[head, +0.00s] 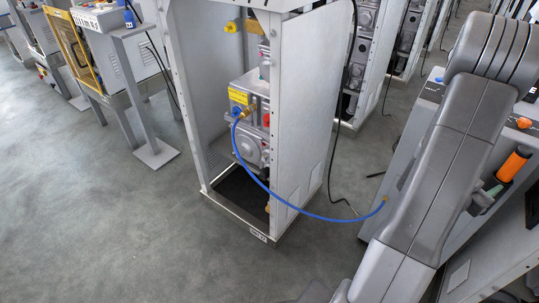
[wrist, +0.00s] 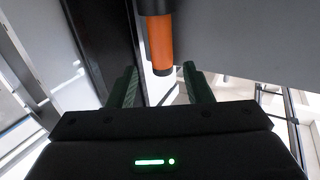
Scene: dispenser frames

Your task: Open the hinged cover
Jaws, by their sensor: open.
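No part is clearly recognisable as the hinged cover; a grey panel (wrist: 235,35) fills the upper right of the wrist view. An orange cylindrical handle (wrist: 161,42) with a dark end hangs down in the wrist view, and an orange handle also shows at the right of the head view (head: 514,165). My gripper (wrist: 160,76) is open, with one dark green finger on each side of the handle's lower end. Contact cannot be told. In the head view my arm hides most of the gripper, and a green finger shows just below the handle.
An open-fronted grey cabinet (head: 300,110) holds a pump unit (head: 250,150). A blue hose (head: 305,212) runs from it to the grey housing at right (head: 400,170). A yellow-framed panel (head: 70,48) stands at far left. The floor (head: 110,220) at front left is clear.

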